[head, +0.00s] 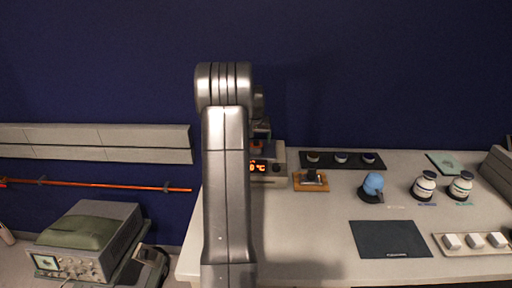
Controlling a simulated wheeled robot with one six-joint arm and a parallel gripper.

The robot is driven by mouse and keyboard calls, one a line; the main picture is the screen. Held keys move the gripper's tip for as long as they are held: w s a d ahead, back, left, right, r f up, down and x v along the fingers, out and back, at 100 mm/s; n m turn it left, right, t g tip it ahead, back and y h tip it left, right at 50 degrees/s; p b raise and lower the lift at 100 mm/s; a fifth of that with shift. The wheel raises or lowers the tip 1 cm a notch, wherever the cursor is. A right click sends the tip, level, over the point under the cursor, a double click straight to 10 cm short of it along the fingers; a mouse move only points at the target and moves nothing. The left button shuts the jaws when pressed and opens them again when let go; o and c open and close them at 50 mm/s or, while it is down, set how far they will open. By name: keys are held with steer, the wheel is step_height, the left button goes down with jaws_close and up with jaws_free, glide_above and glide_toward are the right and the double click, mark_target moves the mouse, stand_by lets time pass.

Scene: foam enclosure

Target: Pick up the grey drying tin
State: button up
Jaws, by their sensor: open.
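I cannot pick out the grey drying tin for certain in the head view. A small dark grey object (312,176) sits on an orange-brown board (311,187) on the table, but it is too small to name. My arm stands upright in the middle and covers part of the table. My gripper (262,130) shows only in part, just right of the arm, above a heater unit (279,158) with a lit orange °C readout. It is open, and I see nothing held in it. What lies directly behind the arm is hidden.
The pale table (310,240) holds a dark strip with several small dishes (341,158), a blue round-topped item (372,186), two white jars (424,186), a dark mat (390,239) and a tray of white blocks (488,251). An instrument (90,240) stands lower left.

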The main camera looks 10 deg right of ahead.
mark_target(256, 141)
steer(key=shift+p+x, duration=0.4)
steer(key=shift+x, duration=1.45)
steer(key=c, duration=1.1)
